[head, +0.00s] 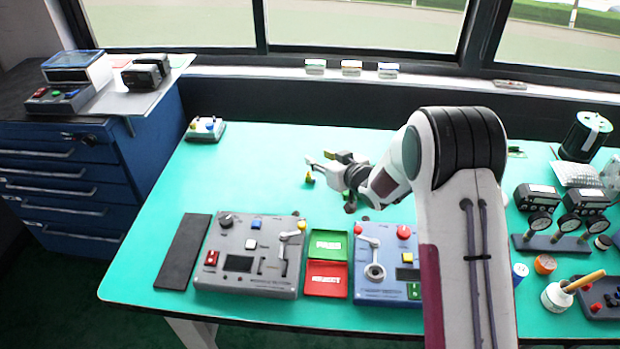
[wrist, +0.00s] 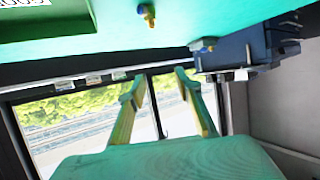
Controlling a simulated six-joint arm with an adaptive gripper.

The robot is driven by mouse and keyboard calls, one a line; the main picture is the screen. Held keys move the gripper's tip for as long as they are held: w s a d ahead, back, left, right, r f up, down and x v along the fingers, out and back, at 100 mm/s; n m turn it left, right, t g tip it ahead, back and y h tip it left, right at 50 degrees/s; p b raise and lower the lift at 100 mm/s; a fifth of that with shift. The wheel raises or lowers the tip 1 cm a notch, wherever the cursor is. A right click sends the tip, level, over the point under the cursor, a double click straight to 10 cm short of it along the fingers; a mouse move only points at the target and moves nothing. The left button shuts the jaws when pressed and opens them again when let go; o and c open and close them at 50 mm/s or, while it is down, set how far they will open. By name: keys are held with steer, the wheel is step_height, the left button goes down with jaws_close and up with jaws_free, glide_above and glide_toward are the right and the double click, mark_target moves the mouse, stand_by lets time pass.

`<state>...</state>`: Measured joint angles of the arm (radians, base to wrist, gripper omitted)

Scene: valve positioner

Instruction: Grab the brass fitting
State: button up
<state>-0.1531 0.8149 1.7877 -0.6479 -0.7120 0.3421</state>
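The brass fitting (head: 309,178) is a small yellow-brown piece on the green table, just below the tip of one of my fingers in the head view. In the wrist view the brass fitting (wrist: 149,15) shows at the top middle, with a small blue part at its left end. It lies beyond my fingertips, not between them. My gripper (head: 326,159) is over the middle of the table, tilted toward the left. In the wrist view my gripper (wrist: 158,80) has its two fingers apart with nothing between them. The exact gap between fingers and fitting is hard to tell.
A small button box (head: 205,124) sits at the back left. Gauges (head: 571,223) stand at the right.

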steer(key=shift+f, duration=0.1)
glide_toward(309, 173)
steer(key=shift+x, duration=2.2)
steer(key=shift+w, duration=0.1)
steer(key=shift+x, duration=2.8)
steer(key=shift+c, duration=0.4)
jaws_close()
